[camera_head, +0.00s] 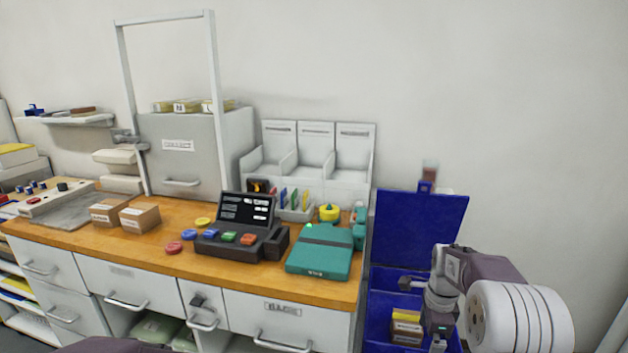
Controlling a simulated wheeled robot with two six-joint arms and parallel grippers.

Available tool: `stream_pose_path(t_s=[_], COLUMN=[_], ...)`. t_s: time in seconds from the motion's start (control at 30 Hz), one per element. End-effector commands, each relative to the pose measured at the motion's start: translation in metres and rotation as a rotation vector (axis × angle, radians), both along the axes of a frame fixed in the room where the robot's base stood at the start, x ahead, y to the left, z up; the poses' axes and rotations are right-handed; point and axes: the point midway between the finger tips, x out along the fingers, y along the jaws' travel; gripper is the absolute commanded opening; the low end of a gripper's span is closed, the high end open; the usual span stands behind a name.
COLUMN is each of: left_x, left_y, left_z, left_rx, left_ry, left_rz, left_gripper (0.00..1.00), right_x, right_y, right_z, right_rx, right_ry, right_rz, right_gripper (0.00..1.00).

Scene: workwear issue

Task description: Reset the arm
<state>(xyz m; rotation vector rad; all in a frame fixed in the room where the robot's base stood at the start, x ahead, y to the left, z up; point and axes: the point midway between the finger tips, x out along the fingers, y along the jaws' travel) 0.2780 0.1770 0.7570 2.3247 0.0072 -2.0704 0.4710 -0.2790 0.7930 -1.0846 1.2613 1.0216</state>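My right arm comes in from the right with purple-grey and white links. Its gripper (438,340) points down at the bottom of the view, in front of the blue cabinet (420,225) with its raised back panel. The fingertips are small and partly cut off by the lower edge, so I cannot tell whether they are open. My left gripper is not in view. A dark purple curved shape shows at the bottom left edge, perhaps part of my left arm.
The wooden counter (120,247) carries two cardboard boxes (140,217), a black console (236,240) with coloured buttons, and a teal device (320,252). A grey cabinet (181,155) with a white frame stands behind. Boxes (406,325) sit in the blue cabinet beside my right gripper.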

Motion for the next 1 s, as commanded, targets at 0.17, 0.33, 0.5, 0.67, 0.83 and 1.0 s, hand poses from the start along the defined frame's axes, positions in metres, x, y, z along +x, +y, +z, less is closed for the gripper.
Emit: stream_pose_path(t_s=[0.17, 0.33, 0.5, 0.67, 0.83, 1.0], left_x=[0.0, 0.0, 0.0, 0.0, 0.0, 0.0], left_y=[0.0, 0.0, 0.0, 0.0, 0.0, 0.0], left_z=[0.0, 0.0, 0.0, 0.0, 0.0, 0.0], left_rx=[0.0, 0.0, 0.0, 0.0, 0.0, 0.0], left_ry=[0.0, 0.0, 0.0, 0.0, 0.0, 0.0], left_rz=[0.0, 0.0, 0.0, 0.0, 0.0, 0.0], left_gripper=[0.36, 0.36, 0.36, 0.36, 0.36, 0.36], right_x=[-0.016, -0.049, -0.093, -0.144, -0.191, -0.196], right_y=[0.029, 0.057, 0.081, 0.097, 0.1, 0.1], right_z=[0.022, 0.028, 0.021, 0.002, -0.024, -0.037], right_rx=[-0.002, -0.003, -0.014, -0.033, -0.057, -0.114], right_ry=[-0.016, -0.017, -0.022, -0.028, -0.025, -0.053], right_rz=[0.059, 0.186, 0.459, 0.84, 1.271, 1.657], right_gripper=[1.0, 1.0, 1.0, 1.0, 1.0, 1.0])
